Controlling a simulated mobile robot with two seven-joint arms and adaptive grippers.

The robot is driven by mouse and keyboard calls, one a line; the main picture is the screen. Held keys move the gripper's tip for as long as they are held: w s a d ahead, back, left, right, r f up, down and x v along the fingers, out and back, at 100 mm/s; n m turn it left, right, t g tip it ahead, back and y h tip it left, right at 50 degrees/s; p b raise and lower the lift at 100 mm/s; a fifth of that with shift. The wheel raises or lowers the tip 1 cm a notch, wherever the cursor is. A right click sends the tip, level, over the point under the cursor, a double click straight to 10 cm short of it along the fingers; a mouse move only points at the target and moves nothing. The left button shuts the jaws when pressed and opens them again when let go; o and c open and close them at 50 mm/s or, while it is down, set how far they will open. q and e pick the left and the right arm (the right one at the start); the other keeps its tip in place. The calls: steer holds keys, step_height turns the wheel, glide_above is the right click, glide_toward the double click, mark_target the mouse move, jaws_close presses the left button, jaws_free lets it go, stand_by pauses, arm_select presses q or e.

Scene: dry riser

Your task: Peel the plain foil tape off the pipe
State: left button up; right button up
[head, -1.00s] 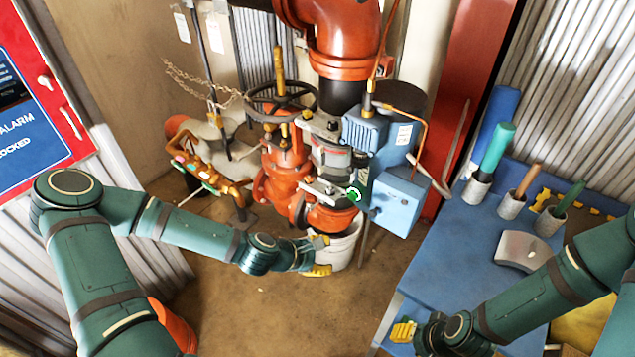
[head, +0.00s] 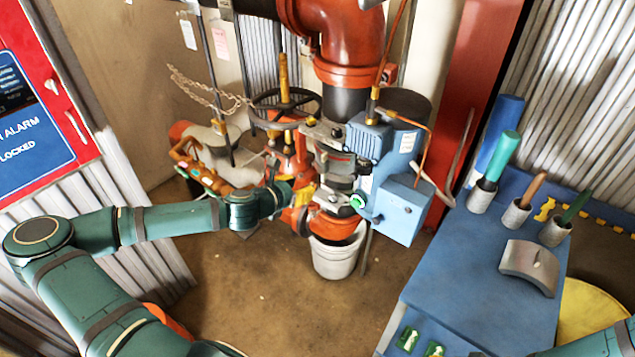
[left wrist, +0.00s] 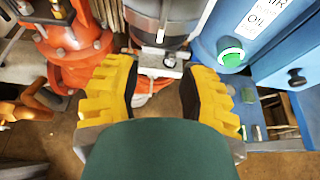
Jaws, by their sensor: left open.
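My left gripper (head: 288,196) is at the left side of the pipe stack, level with its lower metal clamp. In the left wrist view its yellow fingers (left wrist: 160,80) are open, with nothing between them. Just beyond the fingertips is a silver clamp (left wrist: 158,63) and above it a grey pipe section (left wrist: 165,18). In the head view this grey section (head: 338,163) sits between two metal clamps. I cannot make out the plain foil tape for certain in either view. My right gripper is out of view.
A blue box (head: 405,205) adjoins the pipe on the right, and orange valve parts (head: 300,160) crowd the left. A white bucket (head: 335,262) stands below. The blue bench (head: 480,275) at right holds handled tools in cups and a grey curved piece (head: 530,267).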

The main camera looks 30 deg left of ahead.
arm_select(q)
steer(key=b+x, duration=0.2)
steer(key=x, duration=0.8)
steer(key=shift+w+d+f, duration=0.1)
steer(key=shift+w+f, duration=0.15)
steer(key=shift+w, duration=0.05)
steer(key=shift+c, duration=0.4)
jaws_close()
steer(key=shift+s, duration=0.35)
steer(key=s+p, duration=0.2)
steer(key=s, duration=0.6)
steer(key=shift+s+a, duration=0.3)
steer(key=shift+a, duration=0.1)
stand_by(0.5)
